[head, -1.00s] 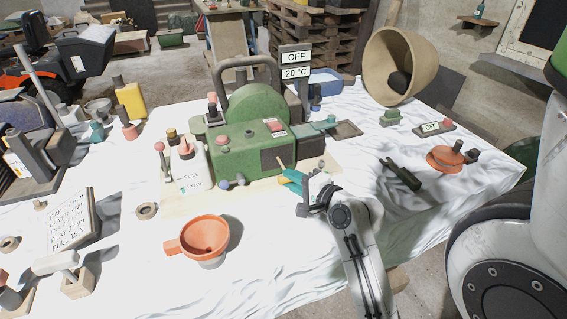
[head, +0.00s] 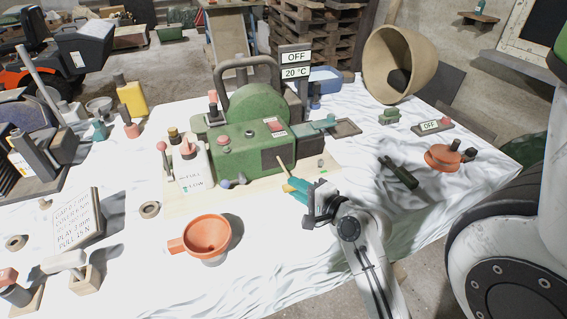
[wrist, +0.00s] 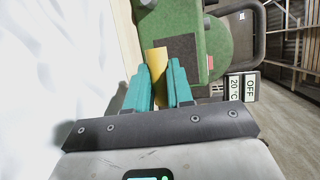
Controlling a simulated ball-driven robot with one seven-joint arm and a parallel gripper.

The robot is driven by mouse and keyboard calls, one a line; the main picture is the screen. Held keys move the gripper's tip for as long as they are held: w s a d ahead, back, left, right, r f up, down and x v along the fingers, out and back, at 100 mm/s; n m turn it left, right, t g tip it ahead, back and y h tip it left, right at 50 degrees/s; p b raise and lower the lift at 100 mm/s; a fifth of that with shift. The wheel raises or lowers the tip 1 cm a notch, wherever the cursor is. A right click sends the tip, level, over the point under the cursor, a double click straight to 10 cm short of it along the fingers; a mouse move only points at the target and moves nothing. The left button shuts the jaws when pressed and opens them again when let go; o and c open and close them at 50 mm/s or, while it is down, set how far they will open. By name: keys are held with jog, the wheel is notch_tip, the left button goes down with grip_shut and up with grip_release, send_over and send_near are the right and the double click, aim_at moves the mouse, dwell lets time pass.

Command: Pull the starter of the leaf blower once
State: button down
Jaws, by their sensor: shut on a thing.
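The leaf blower (head: 238,150) is a green machine with a round housing and a dark loop handle, standing on a pale board on the white-covered table. It also shows in the wrist view (wrist: 215,45). My gripper (head: 294,186) is in front of its right side. In the wrist view my teal fingers (wrist: 158,88) are shut on a yellowish wooden grip (wrist: 157,62), which looks like the starter handle. The grip's end also shows in the head view (head: 283,168), close to the housing. I cannot make out a cord. A sign (head: 295,58) behind reads OFF and 20 °C.
An orange funnel (head: 190,246) stands in front of the board. A dark green tool (head: 399,173) and an orange dish (head: 443,158) lie to the right. The front right cloth is clear.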

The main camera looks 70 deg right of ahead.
jog(key=w+d, duration=0.6)
jog(key=d, duration=0.1)
jog(key=shift+w+d+f+p, duration=0.1)
jog(key=shift+d+f+p, duration=0.05)
jog(key=shift+p, duration=0.15)
jog(key=c, duration=0.7)
grip_release()
jog(key=p+v, duration=0.1)
jog(key=v, duration=0.5)
jog(key=shift+p, duration=0.3)
dwell(0.3)
